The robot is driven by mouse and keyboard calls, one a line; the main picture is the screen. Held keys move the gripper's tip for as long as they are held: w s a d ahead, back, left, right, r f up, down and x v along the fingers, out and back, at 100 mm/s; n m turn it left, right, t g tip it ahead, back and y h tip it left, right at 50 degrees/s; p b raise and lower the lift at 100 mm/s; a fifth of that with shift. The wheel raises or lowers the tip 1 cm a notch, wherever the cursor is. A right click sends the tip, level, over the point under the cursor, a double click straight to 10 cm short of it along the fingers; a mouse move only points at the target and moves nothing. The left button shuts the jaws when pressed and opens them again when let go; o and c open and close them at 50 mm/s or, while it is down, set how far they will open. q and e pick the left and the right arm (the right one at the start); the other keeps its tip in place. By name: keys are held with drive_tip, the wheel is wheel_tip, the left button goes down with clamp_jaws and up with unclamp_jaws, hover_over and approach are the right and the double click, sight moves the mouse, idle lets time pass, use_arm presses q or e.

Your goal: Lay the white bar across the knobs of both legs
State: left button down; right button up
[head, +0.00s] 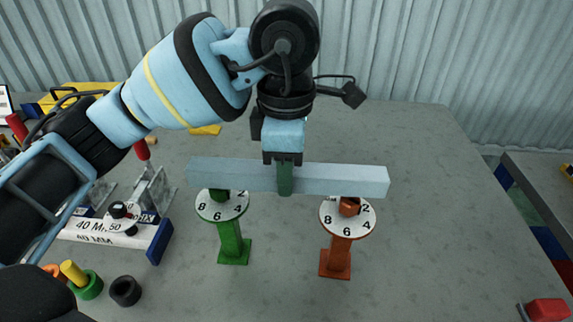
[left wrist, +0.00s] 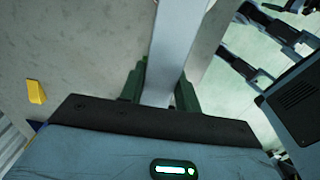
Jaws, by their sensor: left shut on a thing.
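The white bar (head: 340,180) is long and held level, running left to right in the head view. My left gripper (head: 285,178) is shut on it near the middle; the bar also shows between the green fingers in the left wrist view (left wrist: 172,50). The green leg (head: 231,240) and the orange leg (head: 337,257) stand upright on the table, each with a numbered white dial. The orange knob (head: 349,207) shows on its dial; the green knob (head: 219,196) is partly hidden behind the bar. The bar appears above the legs; I cannot tell if it touches the knobs. My right gripper is not in view.
The grey table (head: 430,220) is clear right of the legs. At left stand a white-and-blue block marked 40 MM (head: 110,238), a black ring (head: 125,291) and a green ring with a yellow peg (head: 88,285). A red block (head: 547,310) lies at the front right.

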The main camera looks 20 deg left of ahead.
use_arm(q)
drive_tip(key=shift+f, duration=0.55)
drive_tip(key=c, duration=0.9)
unclamp_jaws()
wheel_tip(320, 180, up, 7)
drive_tip(key=shift+r+p, duration=0.3)
drive_tip(key=shift+r, duration=0.1)
